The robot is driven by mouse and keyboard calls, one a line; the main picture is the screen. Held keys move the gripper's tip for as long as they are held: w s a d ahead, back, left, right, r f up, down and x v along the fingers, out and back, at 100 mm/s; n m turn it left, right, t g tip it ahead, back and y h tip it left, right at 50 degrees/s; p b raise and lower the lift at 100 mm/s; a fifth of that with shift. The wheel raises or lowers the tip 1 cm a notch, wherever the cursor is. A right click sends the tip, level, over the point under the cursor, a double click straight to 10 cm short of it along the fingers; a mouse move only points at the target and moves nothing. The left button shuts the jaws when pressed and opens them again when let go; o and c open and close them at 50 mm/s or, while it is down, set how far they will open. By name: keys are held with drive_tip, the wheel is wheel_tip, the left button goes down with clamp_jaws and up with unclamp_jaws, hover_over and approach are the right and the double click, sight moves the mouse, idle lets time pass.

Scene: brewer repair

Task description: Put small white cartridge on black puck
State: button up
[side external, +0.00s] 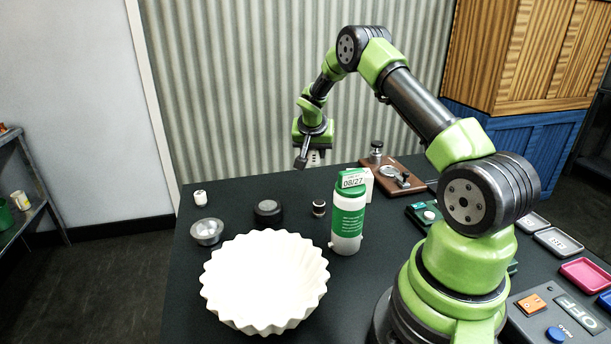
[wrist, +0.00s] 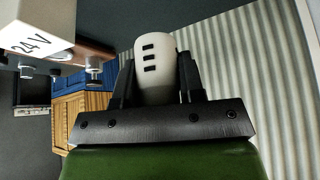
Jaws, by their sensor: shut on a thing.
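My gripper (side external: 303,158) is raised above the back of the dark table, apart from the things below it. In the wrist view its black fingers (wrist: 160,85) are shut on a white rounded cartridge (wrist: 156,62) with several short black marks on its face. The held piece is hard to make out in the side view. The black puck (side external: 268,211) sits on the table in front of the gripper, lower and to the left in the picture, with nothing on it. A similar small white piece (side external: 200,197) stands on the table at the far left.
A metal bowl (side external: 207,231), a large fluted white bowl (side external: 264,281), a small dark cylinder (side external: 319,208) and a green-capped bottle (side external: 348,218) stand around the puck. A white box marked 24V (side external: 360,184) and a wooden board (side external: 408,178) are at the back right.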

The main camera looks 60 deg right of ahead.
drive_tip(key=w+a+r+n+t, duration=0.1)
drive_tip(key=w+a+r, duration=0.1)
drive_tip(key=a, duration=0.5)
drive_tip(key=w+a+r+n, duration=0.2)
drive_tip(key=a, duration=0.6)
hover_over(268, 203)
drive_tip(key=shift+y, duration=0.4)
wheel_tip(268, 203, down, 5)
drive_tip(key=shift+r, duration=0.1)
drive_tip(key=shift+f, duration=2.3)
drive_tip(key=shift+f, duration=0.2)
drive_tip(key=o, duration=0.9)
drive_tip(key=shift+r, duration=0.1)
